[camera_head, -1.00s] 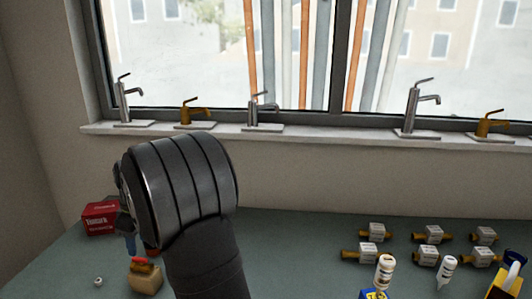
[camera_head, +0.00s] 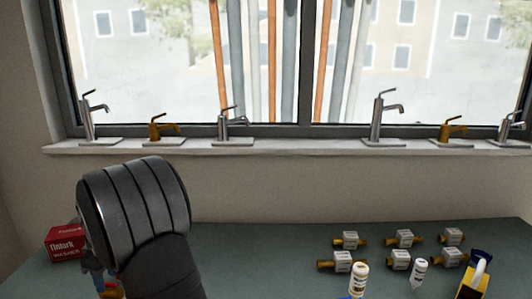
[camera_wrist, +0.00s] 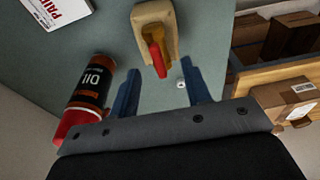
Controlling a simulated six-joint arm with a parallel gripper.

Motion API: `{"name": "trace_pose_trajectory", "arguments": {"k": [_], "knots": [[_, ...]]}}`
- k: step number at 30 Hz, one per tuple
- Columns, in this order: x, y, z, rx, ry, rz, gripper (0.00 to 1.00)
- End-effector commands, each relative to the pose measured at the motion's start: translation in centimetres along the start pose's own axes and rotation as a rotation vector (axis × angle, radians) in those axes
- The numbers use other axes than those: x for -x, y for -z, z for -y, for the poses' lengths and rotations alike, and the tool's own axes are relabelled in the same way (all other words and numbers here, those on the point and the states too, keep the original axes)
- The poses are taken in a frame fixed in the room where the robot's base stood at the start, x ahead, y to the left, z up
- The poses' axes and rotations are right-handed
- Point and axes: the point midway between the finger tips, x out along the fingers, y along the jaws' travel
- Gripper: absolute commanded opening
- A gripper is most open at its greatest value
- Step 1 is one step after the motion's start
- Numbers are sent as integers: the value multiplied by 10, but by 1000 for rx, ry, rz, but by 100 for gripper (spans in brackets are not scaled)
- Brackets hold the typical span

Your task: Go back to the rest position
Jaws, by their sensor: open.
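My gripper (camera_wrist: 158,92) shows in the wrist view with its two blue fingers apart and nothing between them. A wooden block with a red-tipped brass part (camera_wrist: 155,42) lies on the green bench just beyond the fingertips, apart from them. In the head view my dark arm stands at the lower left and hides most of the gripper. A red and black bottle marked OIL (camera_wrist: 88,98) is to the left of the fingers in the wrist view. A small white nut-like piece (camera_wrist: 181,85) lies near the right finger.
A red box (camera_head: 66,242) stands at the bench's left. Several brass valves with labels (camera_head: 403,239), white bottles (camera_head: 359,278) and a yellow item (camera_head: 474,280) are at the right. Faucets line the windowsill (camera_head: 300,146). A wooden shelf with cartons (camera_wrist: 272,72) is at the wrist view's right. The bench middle (camera_head: 255,255) is clear.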

Motion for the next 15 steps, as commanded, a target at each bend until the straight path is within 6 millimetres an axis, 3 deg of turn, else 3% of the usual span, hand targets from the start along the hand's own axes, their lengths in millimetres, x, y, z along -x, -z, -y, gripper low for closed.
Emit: {"name": "trace_pose_trajectory", "arguments": {"k": [8, 15], "knots": [[-5, -1, 0, 0, 1, 1, 44], [-32, -6, 0, 0, -1, 0, 44]]}}
